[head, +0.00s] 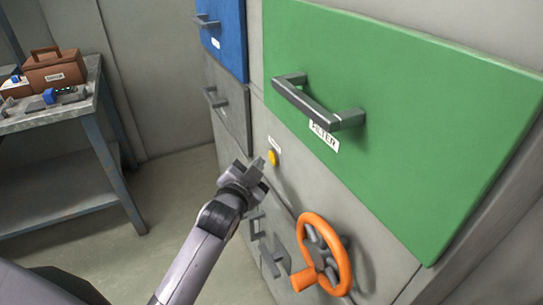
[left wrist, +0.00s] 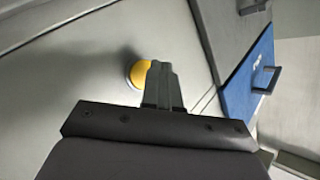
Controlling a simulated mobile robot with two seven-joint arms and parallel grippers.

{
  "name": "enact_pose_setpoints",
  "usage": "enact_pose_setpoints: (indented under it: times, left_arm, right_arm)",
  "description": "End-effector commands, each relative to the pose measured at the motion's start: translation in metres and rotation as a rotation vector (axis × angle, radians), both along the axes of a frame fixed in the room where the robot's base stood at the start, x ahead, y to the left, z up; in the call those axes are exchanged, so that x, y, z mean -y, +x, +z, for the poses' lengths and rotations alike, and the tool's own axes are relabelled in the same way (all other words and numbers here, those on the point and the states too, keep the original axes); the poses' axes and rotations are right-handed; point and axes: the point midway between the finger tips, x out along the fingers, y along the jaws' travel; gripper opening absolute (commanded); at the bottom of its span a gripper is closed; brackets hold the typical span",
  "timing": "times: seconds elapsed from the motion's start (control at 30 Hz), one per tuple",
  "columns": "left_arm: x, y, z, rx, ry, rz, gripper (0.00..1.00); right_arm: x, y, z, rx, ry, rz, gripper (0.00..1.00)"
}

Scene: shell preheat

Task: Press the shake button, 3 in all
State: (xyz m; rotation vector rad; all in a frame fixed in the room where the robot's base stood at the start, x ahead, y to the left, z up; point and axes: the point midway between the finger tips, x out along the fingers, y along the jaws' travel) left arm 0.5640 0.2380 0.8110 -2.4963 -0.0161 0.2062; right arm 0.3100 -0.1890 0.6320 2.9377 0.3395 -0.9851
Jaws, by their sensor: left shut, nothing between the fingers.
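A round yellow button (head: 273,157) sits on the grey cabinet front, below and left of the green panel. In the left wrist view the yellow button (left wrist: 141,73) shows in a pale ring, partly hidden behind the fingers. My left gripper (head: 261,164) is shut and empty, with its fingertips close to the button. In the left wrist view my left gripper (left wrist: 160,68) overlaps the button's right side. I cannot tell whether the tips touch it. No label reading shake is legible. My right gripper is not in view.
A green panel (head: 420,110) with a protruding grey handle (head: 318,104) is above right. An orange handwheel (head: 345,262) sticks out below right. Blue (head: 228,35) and grey (head: 226,100) drawers with handles are at upper left. A metal table (head: 60,118) holds a brown toolbox (head: 55,70).

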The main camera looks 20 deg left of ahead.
Motion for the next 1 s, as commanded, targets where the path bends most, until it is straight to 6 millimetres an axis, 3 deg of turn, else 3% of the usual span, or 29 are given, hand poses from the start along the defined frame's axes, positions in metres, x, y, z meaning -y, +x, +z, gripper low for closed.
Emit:
enact_pose_setpoints:
  times: [0.27,0.7,1.0]
  left_arm:
    - [-0.004,-0.004,0.001,0.0,0.001,0.001,0.0]
    - [-0.031,-0.035,0.001,-0.002,0.002,0.001,0.0]
    - [-0.034,-0.037,0.0,0.001,0.0,0.001,0.0]
  right_arm:
    - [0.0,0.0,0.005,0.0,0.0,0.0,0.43]
    - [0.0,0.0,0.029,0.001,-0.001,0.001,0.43]
    - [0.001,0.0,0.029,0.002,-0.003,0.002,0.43]
